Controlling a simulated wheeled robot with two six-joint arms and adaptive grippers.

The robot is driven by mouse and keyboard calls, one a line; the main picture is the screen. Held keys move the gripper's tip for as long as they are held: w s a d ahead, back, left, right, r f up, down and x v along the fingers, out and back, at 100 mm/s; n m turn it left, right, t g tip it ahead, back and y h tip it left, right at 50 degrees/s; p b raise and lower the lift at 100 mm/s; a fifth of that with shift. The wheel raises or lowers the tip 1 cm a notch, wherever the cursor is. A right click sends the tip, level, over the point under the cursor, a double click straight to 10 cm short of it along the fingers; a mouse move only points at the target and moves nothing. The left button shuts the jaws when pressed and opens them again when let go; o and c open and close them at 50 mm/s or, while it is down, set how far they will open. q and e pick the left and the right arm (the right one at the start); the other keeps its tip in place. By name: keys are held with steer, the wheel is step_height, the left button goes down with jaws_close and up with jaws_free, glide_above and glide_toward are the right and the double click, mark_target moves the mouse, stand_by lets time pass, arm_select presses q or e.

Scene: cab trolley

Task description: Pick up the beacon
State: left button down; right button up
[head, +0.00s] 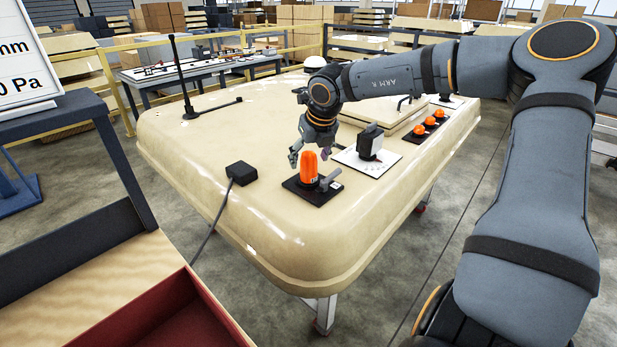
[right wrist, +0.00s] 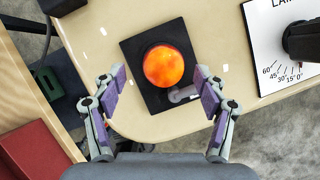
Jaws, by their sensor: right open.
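The orange beacon (head: 309,167) stands upright on a black square base (head: 318,192) near the front of the cream cab roof (head: 250,160). In the right wrist view the beacon (right wrist: 169,66) is a round orange dome seen from above, with a grey handle-like part (right wrist: 184,94) beside it on the base. My right gripper (head: 308,160) is open and empty, with its fingers just above and behind the beacon in the head view. In the right wrist view my right gripper (right wrist: 160,92) shows its purple pads spread wide, with the dome between and ahead of them. My left gripper is out of view.
A white angle-marked board (head: 367,163) with a black lamp (head: 370,141) stands right of the beacon. Several orange beacons (head: 429,122) sit on a black strip farther back. A black box (head: 241,173) with a cable is left. A red-lined tray (head: 165,315) is front left.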

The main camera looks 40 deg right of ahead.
mark_target(309, 169)
steer(key=x, duration=0.1)
steer(key=p+x, duration=0.1)
steer(key=x, duration=0.2)
steer(key=shift+s+d+f, duration=0.15)
steer(key=shift+d+f, duration=0.05)
steer(key=shift+f, duration=0.4)
steer(key=shift+r, duration=0.1)
steer(key=shift+c, duration=0.8)
steer(key=c, duration=1.2)
